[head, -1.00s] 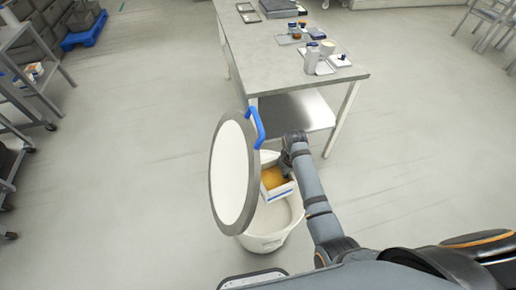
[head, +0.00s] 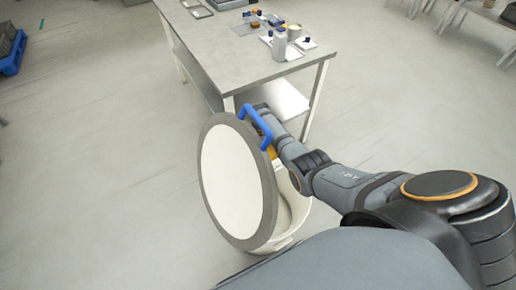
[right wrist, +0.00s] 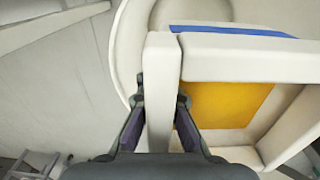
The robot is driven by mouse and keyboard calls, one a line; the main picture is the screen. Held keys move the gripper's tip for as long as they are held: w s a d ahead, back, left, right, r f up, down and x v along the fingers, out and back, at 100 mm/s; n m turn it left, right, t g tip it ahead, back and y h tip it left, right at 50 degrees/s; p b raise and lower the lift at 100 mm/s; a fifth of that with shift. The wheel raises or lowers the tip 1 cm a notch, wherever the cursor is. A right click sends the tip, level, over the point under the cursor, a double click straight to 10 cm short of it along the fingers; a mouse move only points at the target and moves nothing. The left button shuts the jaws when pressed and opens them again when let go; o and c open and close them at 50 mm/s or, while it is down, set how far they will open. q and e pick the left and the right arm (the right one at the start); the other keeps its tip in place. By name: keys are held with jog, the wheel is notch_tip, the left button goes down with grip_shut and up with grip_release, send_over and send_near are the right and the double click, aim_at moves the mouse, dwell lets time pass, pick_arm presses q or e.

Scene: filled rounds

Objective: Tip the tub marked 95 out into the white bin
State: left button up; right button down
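A white tub (right wrist: 240,58) with a blue strip on its rim fills much of the right wrist view. Orange contents (right wrist: 225,103) lie inside it; no number is readable. My right gripper (right wrist: 161,100) has its fingers on either side of the tub's wall and grips it. In the head view only a bit of orange (head: 272,152) shows between the lid and my right arm. The white bin (head: 291,222) stands open, partly behind its raised lid (head: 233,180). In the right wrist view the bin (right wrist: 128,45) shows beyond the tub. My left gripper is out of view.
A grey table (head: 240,62) with bottles and small trays stands behind the bin, with a lower shelf (head: 283,104).

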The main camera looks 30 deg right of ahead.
jog(key=shift+w+r+t+p, duration=0.15)
jog(key=shift+t+p, duration=0.35)
jog(key=shift+p, duration=0.15)
jog(key=t, duration=0.5)
jog(key=r+t+b, duration=0.1)
jog(key=t, duration=0.2)
jog(key=shift+y, duration=0.3)
jog(key=shift+r+t+b, duration=0.15)
jog(key=shift+t+b, duration=0.15)
jog(key=shift+t, duration=0.4)
jog(key=shift+s+r+t+b, duration=0.35)
jog(key=shift+s+t+b, duration=0.15)
jog(key=shift+b, duration=0.5)
jog(key=s+t+b, duration=0.1)
jog(key=b, duration=0.2)
jog(key=s+r+t+b, duration=0.1)
jog(key=t+b, duration=0.1)
jog(key=b, duration=0.2)
jog(key=shift+d, duration=0.1)
pick_arm(q)
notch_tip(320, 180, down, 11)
jog(key=b, duration=0.2)
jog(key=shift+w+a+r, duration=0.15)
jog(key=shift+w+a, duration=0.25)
pick_arm(e)
jog(key=shift+s+r+t, duration=0.35)
jog(key=shift+s+t, duration=0.05)
